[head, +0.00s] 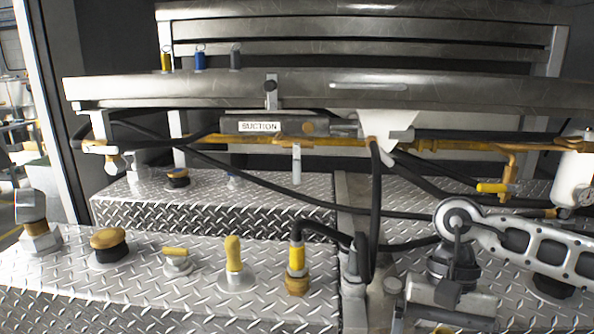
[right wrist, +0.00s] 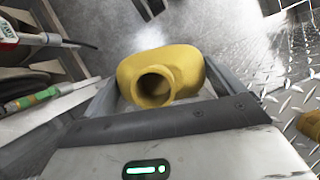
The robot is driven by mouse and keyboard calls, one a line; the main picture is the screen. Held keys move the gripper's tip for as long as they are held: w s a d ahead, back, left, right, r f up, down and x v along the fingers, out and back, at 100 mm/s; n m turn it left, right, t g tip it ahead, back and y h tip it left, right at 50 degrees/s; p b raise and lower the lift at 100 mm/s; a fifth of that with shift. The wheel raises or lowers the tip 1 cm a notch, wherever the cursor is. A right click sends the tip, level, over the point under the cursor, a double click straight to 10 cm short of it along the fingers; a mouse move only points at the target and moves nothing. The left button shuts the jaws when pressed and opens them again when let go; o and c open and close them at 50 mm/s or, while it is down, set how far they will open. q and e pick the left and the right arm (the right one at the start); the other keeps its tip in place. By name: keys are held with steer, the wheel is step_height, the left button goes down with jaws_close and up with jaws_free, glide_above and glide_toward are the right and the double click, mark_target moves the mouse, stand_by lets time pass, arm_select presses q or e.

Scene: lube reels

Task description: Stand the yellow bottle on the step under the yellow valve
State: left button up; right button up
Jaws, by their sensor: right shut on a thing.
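The yellow bottle (right wrist: 165,75) shows in the right wrist view between my right gripper's fingers (right wrist: 160,88), with its round open neck facing the camera. My right gripper (head: 445,318) is shut on it. In the head view the gripper is at the lower right, mostly seen from above, and only a bit of yellow shows at its lower edge. A yellow-handled valve (head: 492,187) sticks out at the right, below the yellow pipe. The diamond-plate step (head: 140,290) runs across the front, with a raised step (head: 270,197) behind it. My left gripper is not in view.
Yellow-topped fittings (head: 235,262) and a hose with a yellow collar (head: 297,260) stand on the front step. Black hoses (head: 375,205) hang at the middle. A white filter with a gauge (head: 575,185) is at the far right. The left part of the front step has bare plate between fittings.

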steer(key=n, duration=0.1)
steer(key=f+n+h, duration=0.1)
steer(key=a+n, duration=0.1)
steer(key=n, duration=0.1)
steer(key=shift+w+f+h, duration=0.25)
steer(key=shift+f+h, duration=0.05)
steer(key=shift+s+a+f, duration=0.1)
steer(key=shift+a+f, duration=0.05)
